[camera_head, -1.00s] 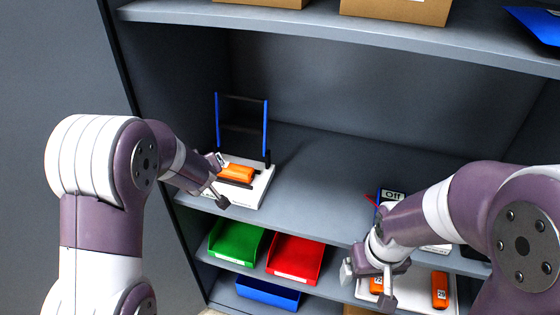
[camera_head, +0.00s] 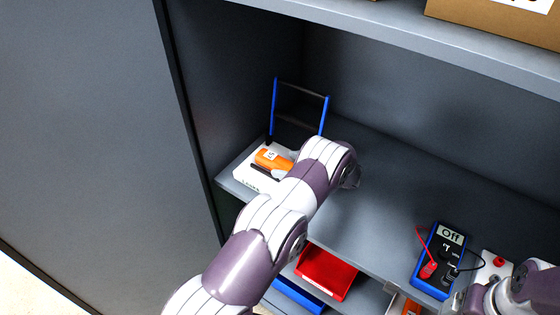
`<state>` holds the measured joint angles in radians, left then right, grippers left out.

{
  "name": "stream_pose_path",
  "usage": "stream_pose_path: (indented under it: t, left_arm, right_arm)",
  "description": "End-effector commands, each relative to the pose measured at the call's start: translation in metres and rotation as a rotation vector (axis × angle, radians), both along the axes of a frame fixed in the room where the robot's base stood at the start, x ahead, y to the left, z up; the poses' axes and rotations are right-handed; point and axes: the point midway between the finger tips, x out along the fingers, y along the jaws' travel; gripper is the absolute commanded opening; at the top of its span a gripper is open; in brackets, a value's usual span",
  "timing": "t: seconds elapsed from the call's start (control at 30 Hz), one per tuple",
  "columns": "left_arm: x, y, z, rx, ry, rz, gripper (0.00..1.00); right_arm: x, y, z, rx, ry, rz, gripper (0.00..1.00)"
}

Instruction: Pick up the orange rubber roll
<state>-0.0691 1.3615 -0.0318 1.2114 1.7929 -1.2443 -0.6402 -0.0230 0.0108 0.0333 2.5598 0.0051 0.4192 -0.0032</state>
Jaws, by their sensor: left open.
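An orange piece (camera_head: 273,159) with a white mark at its left end lies on a white tray (camera_head: 246,170) at the back left of the shelf. It is the only candidate for the orange rubber roll here; I cannot tell its exact shape. A thin black item lies along its front side. My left arm reaches across in front of the shelf and hides the tray's right part. My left gripper (camera_head: 279,174) is mostly hidden by my arm; a light part shows close to the orange piece, and contact cannot be told. My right gripper (camera_head: 474,297) shows only partly at the lower right.
A blue frame stand (camera_head: 324,114) rises behind the tray. A blue multimeter (camera_head: 441,260) reading "Off" with red and black leads stands at the right. A red bin (camera_head: 325,272) and a blue bin (camera_head: 296,297) sit below.

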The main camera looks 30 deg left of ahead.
Motion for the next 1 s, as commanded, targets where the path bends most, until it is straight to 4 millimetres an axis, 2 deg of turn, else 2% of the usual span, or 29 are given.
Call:
stream_pose_path:
  t: [0.1,0.33,0.37,0.53,0.83,1.0]
  left_arm:
    - [0.001,0.015,-0.003,0.000,-0.001,0.001,0.90]
    - [0.001,0.018,-0.007,0.000,-0.001,-0.001,0.90]
    - [0.001,0.018,-0.007,0.000,-0.001,-0.001,0.84]
    - [0.001,0.017,-0.006,0.000,-0.001,-0.001,0.29]
    - [0.002,0.017,-0.004,0.001,-0.002,0.000,0.26]
    - [0.002,0.017,0.011,0.001,-0.005,0.000,0.26]
  right_arm:
    - [0.000,0.000,0.007,0.000,0.000,0.000,0.86]
    - [0.000,0.000,0.006,0.000,0.000,0.000,0.86]
    - [0.000,0.000,0.006,0.000,0.000,0.000,0.86]
    - [0.000,0.000,0.006,0.000,0.000,0.000,0.86]
    - [0.000,0.000,0.005,0.000,0.000,0.000,0.86]
    - [0.000,0.000,-0.001,0.000,0.000,0.000,0.86]
